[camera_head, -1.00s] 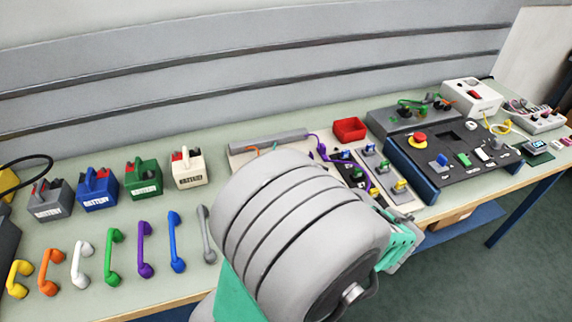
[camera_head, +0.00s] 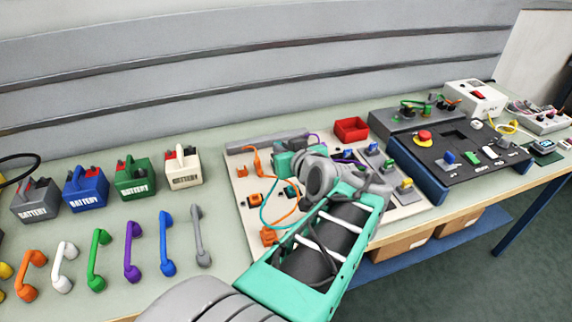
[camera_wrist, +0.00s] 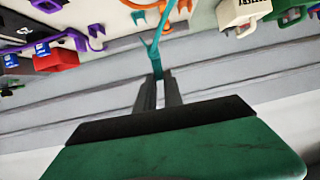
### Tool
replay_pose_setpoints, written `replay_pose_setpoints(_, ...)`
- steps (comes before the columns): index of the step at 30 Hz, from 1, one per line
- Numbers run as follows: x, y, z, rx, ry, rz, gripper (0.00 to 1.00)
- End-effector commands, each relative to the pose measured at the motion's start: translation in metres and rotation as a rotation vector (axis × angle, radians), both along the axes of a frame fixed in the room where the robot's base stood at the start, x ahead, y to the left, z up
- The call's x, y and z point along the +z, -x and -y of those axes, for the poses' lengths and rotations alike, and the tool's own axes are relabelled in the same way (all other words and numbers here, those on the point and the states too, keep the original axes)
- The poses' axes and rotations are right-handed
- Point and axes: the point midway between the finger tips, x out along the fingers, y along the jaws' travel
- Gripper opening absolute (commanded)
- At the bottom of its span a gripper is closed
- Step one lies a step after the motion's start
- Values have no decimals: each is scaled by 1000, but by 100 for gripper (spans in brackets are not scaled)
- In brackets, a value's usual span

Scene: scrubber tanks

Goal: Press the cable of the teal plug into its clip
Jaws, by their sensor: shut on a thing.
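My gripper (camera_wrist: 157,92) is shut on the teal cable (camera_wrist: 154,48) in the wrist view; the cable runs from between the two dark fingers to the top edge. In the head view the teal cable (camera_head: 264,207) curves over the left part of the pale board (camera_head: 240,212). A small teal piece (camera_head: 291,190), perhaps the teal plug, shows beside my wrist. The fingertips are hard to make out in the head view, where my wrist and arm cover much of the board's middle. I cannot tell which fitting is the teal cable's clip.
Orange plugs and an orange cable (camera_head: 285,216) lie on the board close to the teal cable. A grey duct (camera_head: 268,142) runs along its back, and a red bin (camera_head: 351,129) stands behind it. Batteries and coloured handles fill the left; a dark panel (camera_head: 450,150) stands right.

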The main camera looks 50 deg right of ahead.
Motion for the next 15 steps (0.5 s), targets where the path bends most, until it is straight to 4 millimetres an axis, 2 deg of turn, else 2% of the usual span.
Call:
replay_pose_setpoints(3,-1,-19,13,8,2,2,0)
replay_pose_setpoints(15,7,-73,60,5,3,4,0)
